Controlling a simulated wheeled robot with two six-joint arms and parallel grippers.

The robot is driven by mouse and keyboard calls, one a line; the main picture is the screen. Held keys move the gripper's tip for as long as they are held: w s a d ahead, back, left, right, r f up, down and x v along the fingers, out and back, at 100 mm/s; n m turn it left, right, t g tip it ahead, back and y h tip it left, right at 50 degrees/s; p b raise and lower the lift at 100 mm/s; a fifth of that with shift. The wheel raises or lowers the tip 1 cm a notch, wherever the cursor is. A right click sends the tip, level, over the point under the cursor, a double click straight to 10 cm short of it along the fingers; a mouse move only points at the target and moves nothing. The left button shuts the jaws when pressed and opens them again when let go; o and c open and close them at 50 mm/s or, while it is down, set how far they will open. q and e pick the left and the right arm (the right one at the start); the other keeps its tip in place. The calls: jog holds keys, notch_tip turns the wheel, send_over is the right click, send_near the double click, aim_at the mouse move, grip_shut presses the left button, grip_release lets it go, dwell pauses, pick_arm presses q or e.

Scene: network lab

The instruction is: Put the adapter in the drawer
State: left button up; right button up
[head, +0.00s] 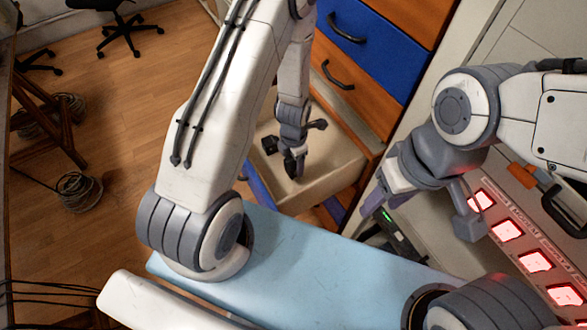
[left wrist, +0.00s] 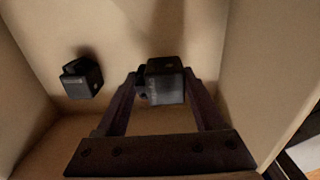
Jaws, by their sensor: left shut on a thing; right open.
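The open drawer (head: 338,160) has a pale beige inside and stands out from the cabinet in the head view. My left gripper (head: 292,168) reaches down into it. In the left wrist view, my left gripper (left wrist: 160,92) is shut on a black block-shaped adapter (left wrist: 166,80), over the drawer floor (left wrist: 120,30). Whether this adapter touches the floor I cannot tell. A second black block (left wrist: 82,78) lies in the drawer to the left, apart from the fingers; it also shows in the head view (head: 269,145). My right gripper (head: 420,212) is open and empty, outside the drawer.
Blue and orange drawer fronts (head: 372,45) with dark handles rise behind the open drawer. A light-blue surface (head: 310,255) lies in front. Coiled cable (head: 78,190) lies on the wooden floor.

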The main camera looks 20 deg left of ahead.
aim_at(294, 170)
pick_arm(q)
jog(key=shift+f+b, duration=0.45)
jog(key=shift+f, duration=0.25)
notch_tip(294, 170, down, 3)
jog(key=shift+r+b, duration=0.1)
jog(key=shift+b, duration=0.7)
jog(key=shift+r, duration=0.1)
jog(key=shift+f, duration=0.2)
jog(key=o, duration=1.5)
jog(key=shift+r, duration=0.1)
